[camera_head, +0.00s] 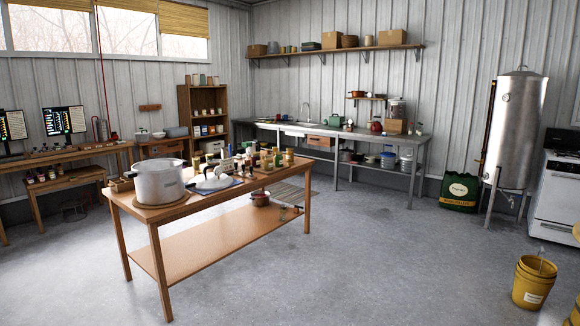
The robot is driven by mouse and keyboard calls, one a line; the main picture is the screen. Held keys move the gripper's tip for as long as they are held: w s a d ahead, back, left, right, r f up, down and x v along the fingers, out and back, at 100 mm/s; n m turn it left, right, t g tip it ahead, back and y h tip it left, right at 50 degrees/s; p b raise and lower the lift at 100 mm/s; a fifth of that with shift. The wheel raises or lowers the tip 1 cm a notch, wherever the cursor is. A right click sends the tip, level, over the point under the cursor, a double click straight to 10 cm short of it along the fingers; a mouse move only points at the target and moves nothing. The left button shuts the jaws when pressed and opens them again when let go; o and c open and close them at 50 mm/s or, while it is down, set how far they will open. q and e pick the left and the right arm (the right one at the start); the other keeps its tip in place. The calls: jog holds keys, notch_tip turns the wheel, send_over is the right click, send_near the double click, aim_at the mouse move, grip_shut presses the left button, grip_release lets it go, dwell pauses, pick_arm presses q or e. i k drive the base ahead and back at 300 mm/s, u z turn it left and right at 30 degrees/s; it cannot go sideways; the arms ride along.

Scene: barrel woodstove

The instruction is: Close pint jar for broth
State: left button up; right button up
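A wooden table (230,204) stands in the middle of the room. Several small jars and bottles (265,161) crowd its far right part. They are too small to tell which is the pint jar or whether any lid is on it. A large pale pot (160,182) stands on a round board at the table's left end. A white round piece (212,182) that looks like a lid lies beside it on a blue cloth. Neither of my grippers shows in the head view.
A lower shelf (200,244) under the table holds a small pot (260,198). A long metal counter (370,136) runs along the back wall. The floor between is clear.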

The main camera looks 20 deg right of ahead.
aim_at(268, 164)
jog(key=z, duration=0.55)
jog(key=k, duration=1.3)
jog(key=z, duration=0.65)
jog(key=i, duration=1.05)
jog(key=z, duration=0.25)
jog(key=i, duration=4.25)
jog(key=u, duration=0.3)
jog(key=i, duration=1.45)
jog(key=u, duration=0.25)
